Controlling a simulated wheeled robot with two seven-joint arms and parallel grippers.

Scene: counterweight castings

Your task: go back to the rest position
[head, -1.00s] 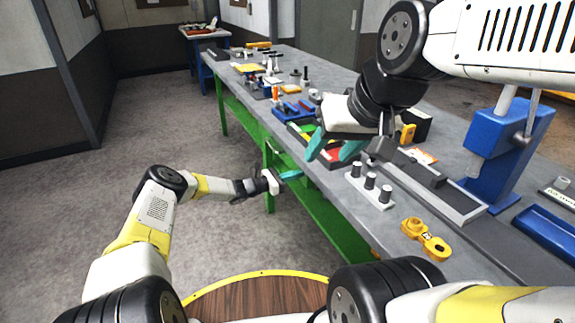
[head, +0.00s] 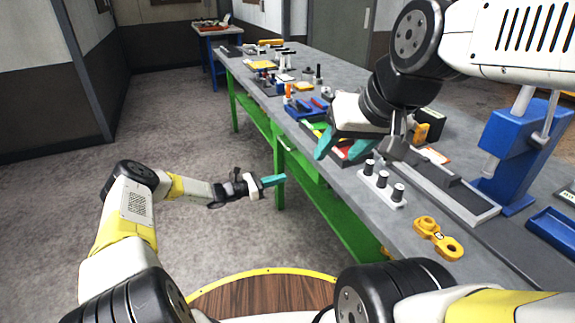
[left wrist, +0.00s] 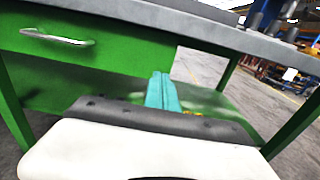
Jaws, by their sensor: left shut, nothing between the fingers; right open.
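My left gripper (head: 273,181) is shut and empty, held out low over the floor to the left of the workbench. Its teal fingers (left wrist: 162,92) lie together in the left wrist view, in front of the bench's green underside. My right gripper (head: 339,152) is open above the bench, with its two teal fingers apart and pointing down. It hides part of a tray with green and red parts behind it.
The grey workbench (head: 385,237) has a green frame and a drawer (left wrist: 70,42). On it are a white block with black-topped pegs (head: 381,186), a yellow casting (head: 437,238) and a blue press (head: 520,160). The floor (head: 200,130) at left is clear.

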